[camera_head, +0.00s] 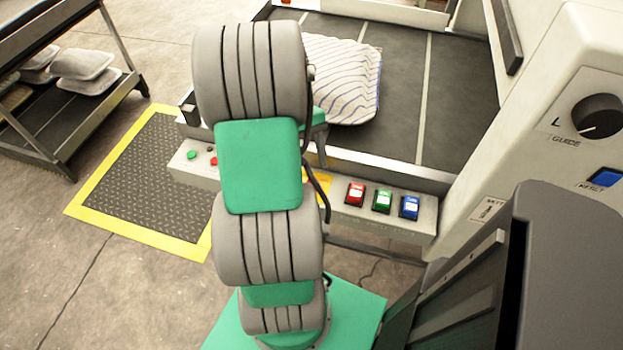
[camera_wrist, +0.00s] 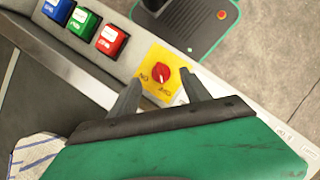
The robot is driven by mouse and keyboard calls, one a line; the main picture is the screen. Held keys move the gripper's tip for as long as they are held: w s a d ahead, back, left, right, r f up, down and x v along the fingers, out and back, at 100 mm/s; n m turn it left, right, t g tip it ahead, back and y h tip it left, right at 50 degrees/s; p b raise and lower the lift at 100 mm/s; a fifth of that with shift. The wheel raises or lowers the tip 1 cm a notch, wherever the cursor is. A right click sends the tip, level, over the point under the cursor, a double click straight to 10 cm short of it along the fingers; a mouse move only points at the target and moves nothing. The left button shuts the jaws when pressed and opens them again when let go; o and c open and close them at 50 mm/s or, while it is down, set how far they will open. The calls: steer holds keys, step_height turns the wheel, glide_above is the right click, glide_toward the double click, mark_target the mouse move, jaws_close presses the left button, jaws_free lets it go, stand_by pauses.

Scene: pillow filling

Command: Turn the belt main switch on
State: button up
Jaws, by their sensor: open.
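The belt main switch is a red rotary knob (camera_wrist: 160,72) on a yellow plate (camera_wrist: 150,60) in the wrist view. Lettering on the plate appears upside down on either side, and which way the knob points is too small to tell. My gripper (camera_wrist: 160,77) is open, with one finger on each side of the knob in the picture. I cannot tell whether the fingers touch it. In the head view only a corner of the yellow plate (camera_head: 319,183) shows beside my arm, and the knob and gripper are hidden.
Red (camera_head: 355,193), green (camera_head: 382,200) and blue (camera_head: 409,206) push buttons sit on the same panel to the right. A striped pillow (camera_head: 342,75) lies on the dark belt (camera_head: 455,110) behind. A machine housing (camera_head: 550,110) stands at right.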

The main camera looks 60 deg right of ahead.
mark_target(313, 181)
steer(key=x, duration=0.4)
steer(key=shift+s+f, duration=0.1)
steer(key=shift+f, duration=0.3)
steer(key=shift+c, duration=0.3)
jaws_close()
